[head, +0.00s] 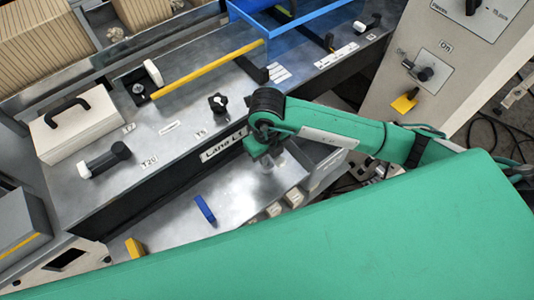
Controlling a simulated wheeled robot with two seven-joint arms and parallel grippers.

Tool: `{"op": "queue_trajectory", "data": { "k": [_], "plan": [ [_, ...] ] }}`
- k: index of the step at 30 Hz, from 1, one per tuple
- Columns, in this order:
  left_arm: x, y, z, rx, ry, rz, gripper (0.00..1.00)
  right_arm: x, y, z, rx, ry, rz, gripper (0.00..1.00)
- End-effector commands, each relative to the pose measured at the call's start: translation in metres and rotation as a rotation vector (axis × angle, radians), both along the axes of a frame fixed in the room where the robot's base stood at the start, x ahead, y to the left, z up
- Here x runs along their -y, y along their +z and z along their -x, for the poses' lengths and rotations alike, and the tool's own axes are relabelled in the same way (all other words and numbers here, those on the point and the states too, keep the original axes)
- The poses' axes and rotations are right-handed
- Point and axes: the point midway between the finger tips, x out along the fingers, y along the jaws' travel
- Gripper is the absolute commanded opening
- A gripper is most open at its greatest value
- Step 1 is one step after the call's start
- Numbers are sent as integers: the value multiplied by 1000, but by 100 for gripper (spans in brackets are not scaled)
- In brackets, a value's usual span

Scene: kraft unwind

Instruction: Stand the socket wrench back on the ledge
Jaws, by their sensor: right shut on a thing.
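My right gripper (264,147) reaches in from the right and points down over the front edge of the steel machine top (180,165). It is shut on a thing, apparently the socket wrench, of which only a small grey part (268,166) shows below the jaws. Most of it is hidden by the gripper, and I cannot tell its tilt or whether it touches anything. Below is a lower grey metal ledge (240,200), with a blue piece (205,210) on it. My left gripper is not in view.
Several pale blocks (275,209) sit at the ledge's right. A yellow piece (134,248) is at lower left. On the machine top are a white box with a black handle (78,124), a black star knob (218,102), levers, a yellow bar (208,70) and a blue frame (305,22).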

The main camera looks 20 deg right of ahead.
Motion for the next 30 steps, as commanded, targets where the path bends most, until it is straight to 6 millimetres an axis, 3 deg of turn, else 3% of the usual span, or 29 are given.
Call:
{"op": "queue_trajectory", "data": {
  "k": [4,14,15,18,30],
  "plan": [
    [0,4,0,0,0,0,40,0,-11,0,1,1,0,0],
    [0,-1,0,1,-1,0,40,0,-16,0,2,2,-1,0],
    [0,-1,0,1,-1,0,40,0,-16,0,1,1,0,20],
    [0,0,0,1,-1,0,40,0,-15,0,1,1,0,40],
    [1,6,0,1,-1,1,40,0,-9,0,1,1,-1,40]
  ]
}}
